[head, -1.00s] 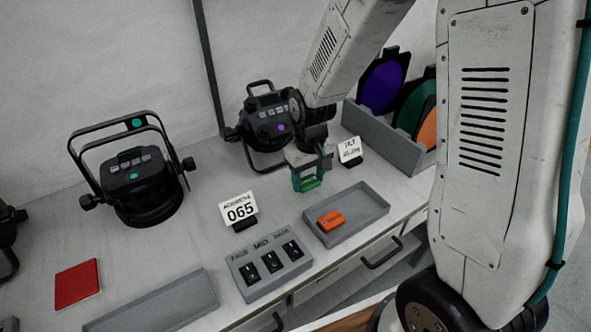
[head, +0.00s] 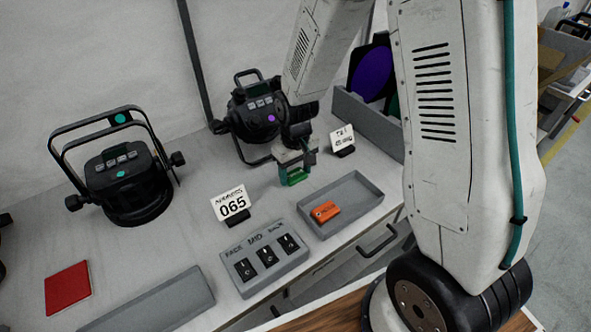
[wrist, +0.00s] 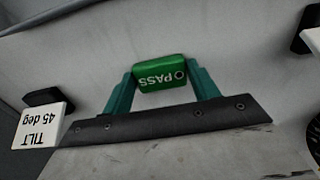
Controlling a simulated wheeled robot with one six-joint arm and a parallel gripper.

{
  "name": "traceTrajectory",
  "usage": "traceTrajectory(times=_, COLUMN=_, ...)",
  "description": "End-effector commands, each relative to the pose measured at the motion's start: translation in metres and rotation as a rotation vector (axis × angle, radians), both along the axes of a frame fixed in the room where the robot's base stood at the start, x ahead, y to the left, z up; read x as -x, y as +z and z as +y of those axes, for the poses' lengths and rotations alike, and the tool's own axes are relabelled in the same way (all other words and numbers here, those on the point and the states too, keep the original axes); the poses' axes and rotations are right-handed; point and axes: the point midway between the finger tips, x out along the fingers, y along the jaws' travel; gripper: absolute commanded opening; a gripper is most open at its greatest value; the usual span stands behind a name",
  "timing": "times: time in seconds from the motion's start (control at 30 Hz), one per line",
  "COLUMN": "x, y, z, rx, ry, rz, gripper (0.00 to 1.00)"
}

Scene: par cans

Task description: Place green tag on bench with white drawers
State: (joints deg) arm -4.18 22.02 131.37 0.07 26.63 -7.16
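The green tag (head: 296,179), marked PASS, is between the teal fingers of my gripper (head: 293,169). In the wrist view the tag (wrist: 161,73) touches both fingers of my gripper (wrist: 162,80). My gripper is over the grey bench top (head: 150,239), in front of a black lamp and left of a small white sign. I cannot tell whether the tag touches the bench. The bench has pale drawers with dark handles (head: 377,241) on its front, partly hidden by my arm.
A grey tray (head: 360,197) holds an orange tag (head: 325,211). Nearby stand a "065" sign (head: 232,203), a switch box (head: 265,258), black lamps (head: 125,180) and a "TILT 45 deg" sign (wrist: 41,125). A red square (head: 68,287) lies front left. Another bench (head: 568,78) shows far right.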

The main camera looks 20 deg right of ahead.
Motion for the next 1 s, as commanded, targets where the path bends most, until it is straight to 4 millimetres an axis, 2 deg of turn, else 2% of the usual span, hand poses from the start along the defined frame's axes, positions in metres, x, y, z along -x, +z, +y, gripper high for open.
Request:
traceTrajectory(times=0.33, x=0.000, y=0.001, z=0.000, rx=0.000, ry=0.000, rz=0.000, gripper=0.77)
traceTrajectory(times=0.47, x=-0.001, y=0.011, z=0.000, rx=0.000, ry=0.000, rz=-0.002, gripper=0.77)
traceTrajectory(times=0.8, x=-0.001, y=0.081, z=0.000, rx=0.000, ry=0.000, rz=-0.006, gripper=0.77)
traceTrajectory(times=1.0, x=0.000, y=0.112, z=0.000, rx=0.000, ry=0.000, rz=-0.002, gripper=0.77)
